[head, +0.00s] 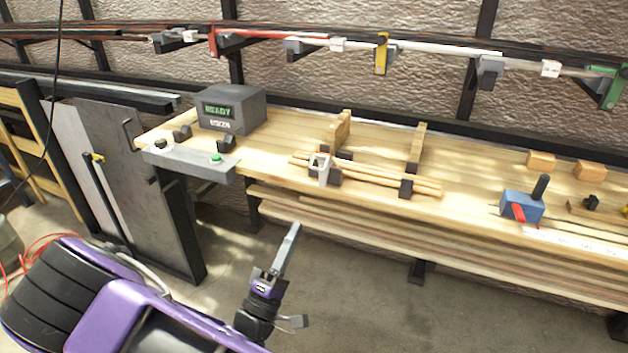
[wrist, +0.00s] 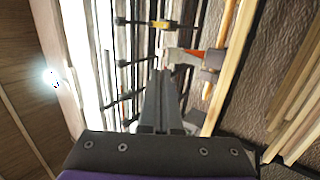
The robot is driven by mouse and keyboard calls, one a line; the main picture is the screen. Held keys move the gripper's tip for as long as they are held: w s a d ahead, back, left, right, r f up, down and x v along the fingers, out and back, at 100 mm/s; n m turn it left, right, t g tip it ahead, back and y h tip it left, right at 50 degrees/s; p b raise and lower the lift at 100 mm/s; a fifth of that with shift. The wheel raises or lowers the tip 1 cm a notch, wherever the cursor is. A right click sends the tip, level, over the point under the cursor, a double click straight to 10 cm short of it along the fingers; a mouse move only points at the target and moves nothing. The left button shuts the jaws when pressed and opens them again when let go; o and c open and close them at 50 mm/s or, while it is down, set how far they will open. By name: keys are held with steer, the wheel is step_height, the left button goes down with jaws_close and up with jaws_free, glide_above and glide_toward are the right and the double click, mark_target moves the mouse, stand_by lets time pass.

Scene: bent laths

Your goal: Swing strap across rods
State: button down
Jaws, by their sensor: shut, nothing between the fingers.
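Two thin wooden rods (head: 400,180) lie side by side along the bench, crossing dark holders near each end. A pale grey piece with a square opening (head: 320,168) stands at the left part of the rods; it may be the strap, but I cannot tell how it is hinged. My gripper (head: 295,230) is in front of the bench edge, below and left of the rods, pointing up and apart from them. Its fingers are together and empty. In the wrist view the shut fingers (wrist: 162,75) point at the wall and rack, and I cannot make out the strap there.
A grey box reading READY (head: 232,110) and a panel with a green button (head: 216,158) are at the bench's left end. Two upright wooden pieces (head: 415,148) stand behind the rods. A blue tool (head: 522,205) lies to the right. A rail with clamps (head: 340,45) runs above.

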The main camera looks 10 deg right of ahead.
mark_target(325, 168)
steer(key=w+d+r+n+t+y, duration=0.2)
steer(key=w+d+r, duration=0.3)
steer(key=w, duration=0.4)
steer(key=shift+w+d+n+t+y, duration=0.15)
steer(key=shift+d+n+t+y, duration=0.15)
steer(key=shift+d+n+y, duration=0.3)
steer(key=shift+a+r, duration=0.1)
steer(key=shift+r, duration=0.05)
